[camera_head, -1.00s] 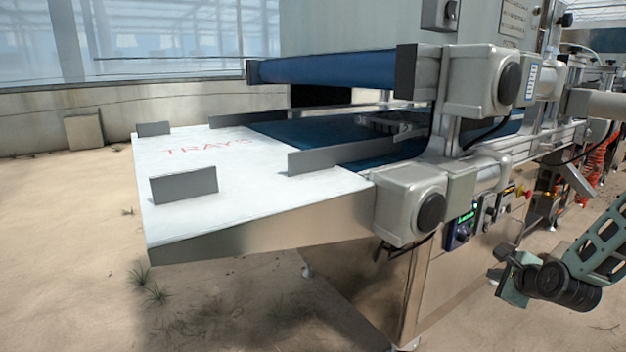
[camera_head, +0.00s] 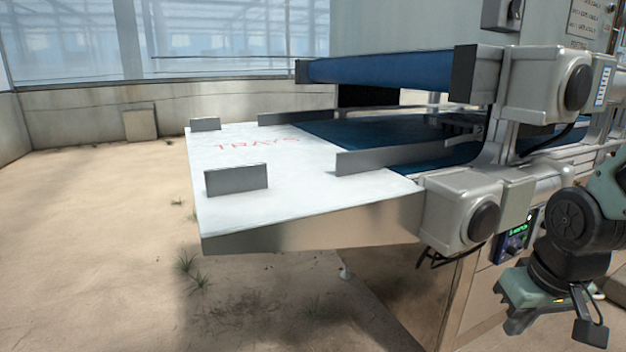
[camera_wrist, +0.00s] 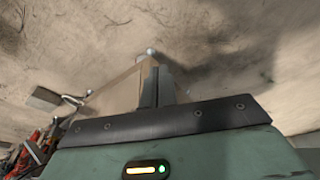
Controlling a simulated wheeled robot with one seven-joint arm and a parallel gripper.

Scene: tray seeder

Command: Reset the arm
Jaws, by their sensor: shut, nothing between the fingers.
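My arm shows at the right edge of the head view, bent, with its black and green end hanging low in front of the seeder's lower side. My gripper (camera_wrist: 158,84) shows in the wrist view as dark fingers together beyond the green wrist housing, with nothing between them. Sandy floor and a pale panel edge of the machine lie behind the fingers. In the head view the fingertips are hard to make out.
The seeder's white infeed table (camera_head: 230,215) marked TRAYS juts out to the left, empty, with grey guides (camera_head: 236,179). A blue roller (camera_head: 380,69) and control box (camera_head: 514,240) sit nearby. Open sandy floor (camera_head: 90,230) lies left.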

